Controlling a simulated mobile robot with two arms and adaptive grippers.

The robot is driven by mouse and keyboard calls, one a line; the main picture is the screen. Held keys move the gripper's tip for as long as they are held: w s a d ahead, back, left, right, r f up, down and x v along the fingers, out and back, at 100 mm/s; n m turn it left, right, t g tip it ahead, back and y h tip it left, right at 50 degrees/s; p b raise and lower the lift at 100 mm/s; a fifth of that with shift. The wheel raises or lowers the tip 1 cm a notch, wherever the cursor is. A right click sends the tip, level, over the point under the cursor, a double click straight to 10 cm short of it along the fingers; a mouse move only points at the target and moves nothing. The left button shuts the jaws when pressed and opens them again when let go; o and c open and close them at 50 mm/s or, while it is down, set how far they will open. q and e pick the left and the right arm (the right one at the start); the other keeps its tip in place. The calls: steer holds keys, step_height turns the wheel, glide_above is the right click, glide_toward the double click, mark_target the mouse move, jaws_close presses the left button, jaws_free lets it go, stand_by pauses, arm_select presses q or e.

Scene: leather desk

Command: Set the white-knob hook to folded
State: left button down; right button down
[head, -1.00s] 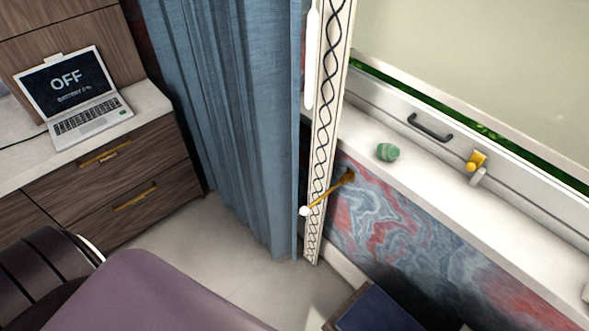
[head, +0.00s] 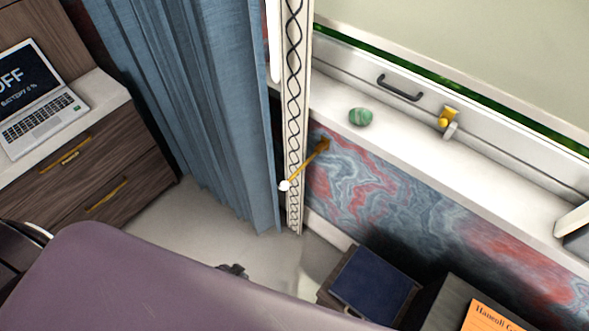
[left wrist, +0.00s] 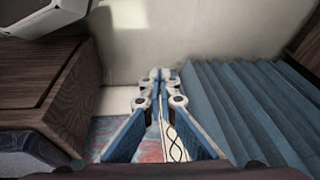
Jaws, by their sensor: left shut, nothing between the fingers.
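The white-knob hook (head: 309,161) shows in the head view as a thin gold bar. It slants out from the marbled wall under the window sill, down and left to its white knob (head: 284,186). The knob appears in front of the patterned trim strip beside the curtain. The hook cannot be made out in the left wrist view. My left gripper (left wrist: 160,75) is shut and empty in the left wrist view, with the blue curtain to its right. I cannot clearly identify it in the head view. My right gripper is not in view.
The blue curtain (head: 190,100) hangs left of the hook. A green stone (head: 360,117) and a gold latch (head: 447,117) are at the sill. A purple surface (head: 150,280) fills the lower left. A dark blue box-like item (head: 372,285) is low on the right. A laptop (head: 40,100) stands far left.

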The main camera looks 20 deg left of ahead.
mark_target(299, 170)
arm_select(q)
steer(key=w+r+t, duration=0.2)
steer(key=w+r, duration=1)
steer(key=w, duration=0.1)
steer(key=w+d+r+t, duration=0.1)
steer(key=w+d+r, duration=0.1)
steer(key=r, duration=0.6)
steer(key=w+d+r+m+t+h+p, duration=0.1)
steer(key=w+d+r, duration=0.2)
steer(key=r, duration=0.6)
steer(key=w+d+r+m+t, duration=0.1)
steer(key=w+d+r, duration=0.2)
steer(key=r, duration=0.6)
steer(key=shift+w+d+r+h+p, duration=0.2)
steer(key=shift+w+h+p, duration=0.1)
steer(key=shift+w+p, duration=0.1)
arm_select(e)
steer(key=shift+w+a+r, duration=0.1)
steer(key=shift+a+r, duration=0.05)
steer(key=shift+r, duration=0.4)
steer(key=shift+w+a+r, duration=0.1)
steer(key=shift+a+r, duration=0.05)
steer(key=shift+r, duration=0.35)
arm_select(q)
steer(key=shift+w+f, duration=0.1)
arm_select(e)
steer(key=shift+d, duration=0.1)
